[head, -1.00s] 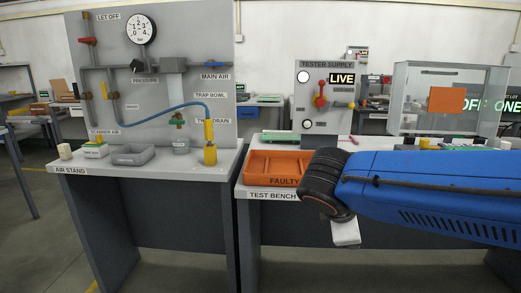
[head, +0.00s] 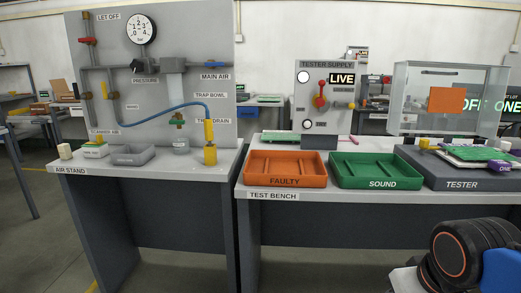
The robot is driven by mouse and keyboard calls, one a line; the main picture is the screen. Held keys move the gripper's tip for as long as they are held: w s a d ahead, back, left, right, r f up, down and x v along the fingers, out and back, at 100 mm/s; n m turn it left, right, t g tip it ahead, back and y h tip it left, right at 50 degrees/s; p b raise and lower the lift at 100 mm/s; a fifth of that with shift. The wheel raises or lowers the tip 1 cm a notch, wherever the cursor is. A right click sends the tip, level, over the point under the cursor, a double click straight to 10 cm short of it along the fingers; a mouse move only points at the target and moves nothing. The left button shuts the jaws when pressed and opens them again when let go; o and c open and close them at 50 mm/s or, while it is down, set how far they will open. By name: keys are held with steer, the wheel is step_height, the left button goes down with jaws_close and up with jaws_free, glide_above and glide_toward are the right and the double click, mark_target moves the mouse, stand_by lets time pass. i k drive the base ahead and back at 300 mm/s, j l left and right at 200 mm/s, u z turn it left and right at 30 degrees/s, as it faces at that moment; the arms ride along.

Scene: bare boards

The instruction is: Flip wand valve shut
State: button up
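The air stand's grey panel (head: 190,90) at the left carries pipes, a gauge and several valves. A small yellow lever (head: 104,90) stands upright on the lower pipe, near a small label too blurred to read; it may be the wand valve. A blue hose (head: 165,107) runs from below that pipe to a yellow wand (head: 209,131), which stands upright in a yellow holder (head: 210,154). My arm shows only at the lower right corner, far from the stand; my gripper's fingers are out of view.
The pressure gauge (head: 140,30), red let-off lever (head: 88,41) and blue main-air lever (head: 216,64) share the panel. A grey tray (head: 133,160) lies on the stand. The test bench holds an orange FAULTY tray (head: 285,182) and green SOUND tray (head: 376,184). Space before the air stand is clear.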

mark_target(106, 96)
steer(key=u, duration=1.25)
